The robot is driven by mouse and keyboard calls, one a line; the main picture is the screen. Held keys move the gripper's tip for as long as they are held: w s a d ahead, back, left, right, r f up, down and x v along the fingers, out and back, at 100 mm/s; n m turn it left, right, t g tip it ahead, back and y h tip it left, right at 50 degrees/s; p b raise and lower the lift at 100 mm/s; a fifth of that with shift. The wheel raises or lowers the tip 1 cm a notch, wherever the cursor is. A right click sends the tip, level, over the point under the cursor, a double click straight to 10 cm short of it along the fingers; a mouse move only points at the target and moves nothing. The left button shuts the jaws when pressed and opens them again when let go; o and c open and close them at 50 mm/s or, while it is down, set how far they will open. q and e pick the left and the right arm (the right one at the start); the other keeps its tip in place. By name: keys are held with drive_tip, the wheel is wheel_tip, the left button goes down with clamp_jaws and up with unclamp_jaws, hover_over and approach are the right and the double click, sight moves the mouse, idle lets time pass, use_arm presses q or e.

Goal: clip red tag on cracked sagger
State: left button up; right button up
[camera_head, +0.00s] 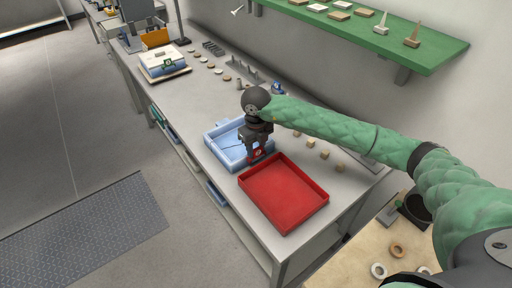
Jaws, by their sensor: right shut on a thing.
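My right gripper (257,150) reaches down at the edge between the blue tray and the red tray. It is shut on a small red piece, which looks like the red tag (256,154). The light blue tray (213,139) lies just left of and behind the gripper, and a dark line shows inside it. I cannot make out a cracked sagger for certain. My left gripper is not in view.
An empty red tray (284,192) stands at the bench's near end. Small tan blocks (311,142) lie right of the gripper, beneath my forearm. Small discs and grey parts line the bench's wall side. A green shelf (365,30) overhangs. Bare bench (190,100) lies behind the blue tray.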

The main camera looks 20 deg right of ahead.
drive_tip(key=o, duration=1)
drive_tip(key=shift+o, duration=0.2)
drive_tip(key=shift+r+b, duration=0.3)
drive_tip(key=shift+r, duration=0.15)
wheel_tip(320, 180, up, 7)
drive_tip(key=b, duration=0.2)
